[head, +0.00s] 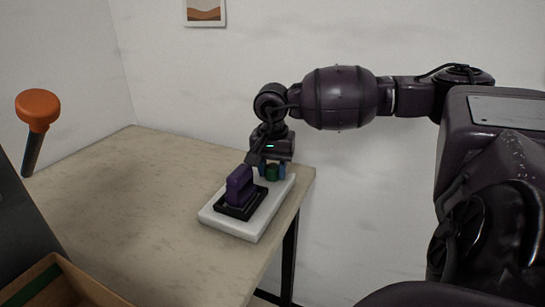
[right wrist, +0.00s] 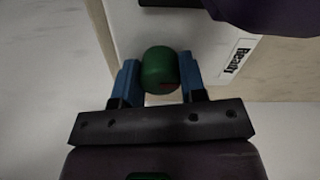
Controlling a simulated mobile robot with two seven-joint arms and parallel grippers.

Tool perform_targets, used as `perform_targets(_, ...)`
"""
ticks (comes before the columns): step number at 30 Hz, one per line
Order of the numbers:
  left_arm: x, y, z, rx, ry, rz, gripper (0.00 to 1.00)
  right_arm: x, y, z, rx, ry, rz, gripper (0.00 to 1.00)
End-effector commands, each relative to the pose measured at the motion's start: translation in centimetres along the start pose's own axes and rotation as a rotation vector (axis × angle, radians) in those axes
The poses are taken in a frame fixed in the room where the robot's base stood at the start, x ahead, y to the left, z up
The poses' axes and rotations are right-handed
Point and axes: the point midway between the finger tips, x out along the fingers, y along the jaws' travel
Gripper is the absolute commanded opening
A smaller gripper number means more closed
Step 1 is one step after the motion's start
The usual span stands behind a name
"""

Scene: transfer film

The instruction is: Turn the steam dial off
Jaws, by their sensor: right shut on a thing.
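The steam dial looks to be the small green knob (head: 272,172) at the far right end of a white base plate (head: 232,226) on the table. It also shows in the right wrist view (right wrist: 160,68), with a small red mark on its lower edge. My right gripper (head: 272,170) points down over the plate's end. Its blue fingers (right wrist: 163,80) are shut on the green knob, one on each side. A purple block (head: 239,186) stands in a black frame (head: 242,211) on the same plate, close to the gripper. My left gripper is not in view.
An orange-topped lever (head: 38,111) and an open wooden box (head: 70,285) are at the left. The table (head: 130,190) is clear in the middle; its right edge is close to the plate.

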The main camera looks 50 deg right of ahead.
Motion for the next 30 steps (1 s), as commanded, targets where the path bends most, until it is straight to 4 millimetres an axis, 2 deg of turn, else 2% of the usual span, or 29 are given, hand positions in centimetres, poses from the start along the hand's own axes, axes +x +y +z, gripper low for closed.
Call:
perform_targets(1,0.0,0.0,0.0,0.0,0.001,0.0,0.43,-0.1,0.0,0.0,-0.001,0.001,-0.001,0.43)
perform_targets(5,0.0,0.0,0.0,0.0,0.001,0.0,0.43,-0.1,0.0,0.0,-0.001,0.001,-0.001,0.63)
perform_targets(13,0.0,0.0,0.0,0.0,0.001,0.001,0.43,-0.1,0.0,0.0,0.0,0.001,0.0,0.63)
perform_targets(17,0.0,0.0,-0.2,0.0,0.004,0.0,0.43,-0.8,0.0,0.0,0.0,0.003,-0.002,0.63)
perform_targets(30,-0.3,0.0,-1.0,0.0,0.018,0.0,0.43,-8.2,0.0,0.0,0.0,0.004,-0.004,0.63)
